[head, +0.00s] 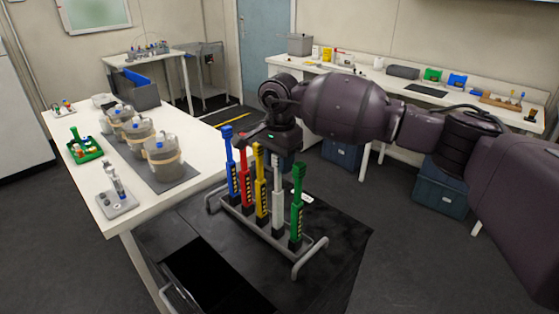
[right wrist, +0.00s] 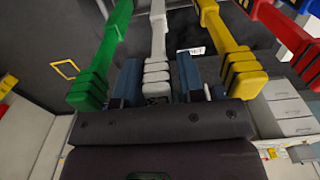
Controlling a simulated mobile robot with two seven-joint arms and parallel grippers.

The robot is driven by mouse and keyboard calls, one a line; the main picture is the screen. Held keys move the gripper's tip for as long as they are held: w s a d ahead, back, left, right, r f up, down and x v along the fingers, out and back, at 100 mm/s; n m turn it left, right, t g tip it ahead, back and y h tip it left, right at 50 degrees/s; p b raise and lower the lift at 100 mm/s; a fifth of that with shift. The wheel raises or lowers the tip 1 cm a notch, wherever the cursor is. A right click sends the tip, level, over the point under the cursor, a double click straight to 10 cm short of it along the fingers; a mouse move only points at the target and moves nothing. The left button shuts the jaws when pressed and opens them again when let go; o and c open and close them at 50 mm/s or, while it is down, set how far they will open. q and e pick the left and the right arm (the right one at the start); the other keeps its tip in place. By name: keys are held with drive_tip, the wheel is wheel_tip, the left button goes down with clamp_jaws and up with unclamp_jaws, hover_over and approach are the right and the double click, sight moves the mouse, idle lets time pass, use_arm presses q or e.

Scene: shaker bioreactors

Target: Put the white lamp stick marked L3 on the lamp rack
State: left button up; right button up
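The white lamp stick (head: 277,195) stands upright in the lamp rack (head: 311,252), between the yellow stick (head: 262,195) and the green stick (head: 297,205). Its L3 mark is not legible. My right gripper (head: 275,148) is at its top end. In the right wrist view the ridged top of the white stick (right wrist: 156,80) lies between the two blue-grey fingers of my right gripper (right wrist: 158,78). Whether the fingers press on it or stand slightly apart cannot be made out. My left gripper is not in view.
A red stick (head: 246,185) and a blue stick (head: 231,170) stand farther left in the rack, close to my right gripper. The rack is on a black surface (head: 345,240). A white bench (head: 115,215) with several jars stands left. Free black surface lies right of the rack.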

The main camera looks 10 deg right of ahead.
drive_tip(key=shift+o, duration=1.1)
wheel_tip(320, 180, up, 10)
drive_tip(key=shift+f+b, duration=0.2)
drive_tip(key=shift+b, duration=0.2)
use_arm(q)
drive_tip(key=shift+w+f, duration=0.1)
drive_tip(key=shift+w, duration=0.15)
use_arm(e)
drive_tip(key=shift+r, duration=0.6)
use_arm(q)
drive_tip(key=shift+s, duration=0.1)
